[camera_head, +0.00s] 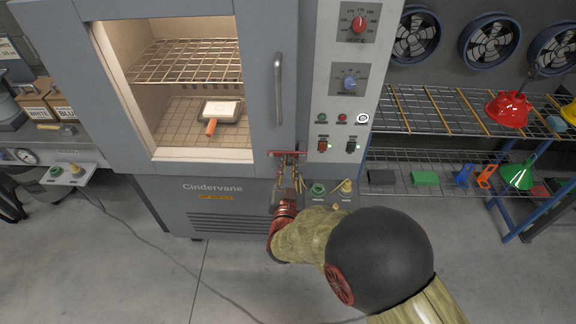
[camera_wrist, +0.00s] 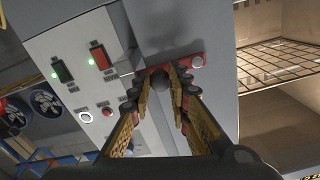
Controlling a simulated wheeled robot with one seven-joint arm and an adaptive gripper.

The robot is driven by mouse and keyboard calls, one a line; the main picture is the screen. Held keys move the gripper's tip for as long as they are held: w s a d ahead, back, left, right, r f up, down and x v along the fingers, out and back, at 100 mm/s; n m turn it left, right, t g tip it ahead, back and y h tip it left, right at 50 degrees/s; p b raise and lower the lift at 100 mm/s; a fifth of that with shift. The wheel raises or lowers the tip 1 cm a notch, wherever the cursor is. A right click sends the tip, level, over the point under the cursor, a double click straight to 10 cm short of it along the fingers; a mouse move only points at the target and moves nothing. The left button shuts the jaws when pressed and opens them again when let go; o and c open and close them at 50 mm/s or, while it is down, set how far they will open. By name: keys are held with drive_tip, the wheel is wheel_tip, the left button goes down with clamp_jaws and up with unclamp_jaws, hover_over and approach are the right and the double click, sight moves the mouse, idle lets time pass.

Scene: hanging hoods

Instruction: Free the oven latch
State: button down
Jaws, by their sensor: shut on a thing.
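The oven (camera_head: 210,185) is grey, with a lit interior behind its door window. Its red latch (camera_head: 288,153) sits low at the door's right side, by the control column. It also shows in the wrist view (camera_wrist: 195,62), as a red bar with a dark round knob (camera_wrist: 160,78). My gripper (camera_head: 288,164) reaches up to the latch from below. In the wrist view my gripper (camera_wrist: 160,85) has its two fingers on either side of the knob, shut on it. The fingers partly hide the latch.
A vertical door handle (camera_head: 278,88) stands above the latch. Dials, buttons and switches (camera_head: 323,145) are close on the right. A small panel with green and yellow buttons (camera_head: 332,190) lies just below. Wire shelves (camera_head: 410,158) stand further right. Floor at the front left is mostly clear.

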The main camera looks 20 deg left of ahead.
drive_tip(key=r+n+p, duration=0.1)
drive_tip(key=n+p, duration=0.1)
drive_tip(key=n, duration=0.1)
drive_tip(key=shift+a+r, duration=0.15)
drive_tip(key=shift+r, duration=0.25)
drive_tip(key=n+p, duration=0.1)
drive_tip(key=r+n+p, duration=0.1)
drive_tip(key=n, duration=0.1)
drive_tip(key=a+r+n+p, duration=0.1)
drive_tip(key=shift+s+n, duration=0.15)
drive_tip(key=shift+n, duration=0.25)
drive_tip(key=n+p, duration=0.1)
drive_tip(key=a+r+n+p, duration=0.1)
drive_tip(key=n, duration=0.2)
drive_tip(key=shift+s+a+r+p, duration=0.2)
drive_tip(key=shift+a+p, duration=0.1)
drive_tip(key=shift+p, duration=0.1)
drive_tip(key=shift+s+a+r+n+p, duration=0.1)
drive_tip(key=shift+a+n+p, duration=0.35)
drive_tip(key=shift+n, duration=0.55)
drive_tip(key=shift+s+a+r+n+p, duration=0.1)
drive_tip(key=shift+a+n+p, duration=0.35)
drive_tip(key=shift+n, duration=0.55)
drive_tip(key=c, duration=1.7)
unclamp_jaws()
drive_tip(key=shift+f, duration=0.1)
drive_tip(key=shift+o, duration=0.2)
drive_tip(key=shift+d, duration=0.1)
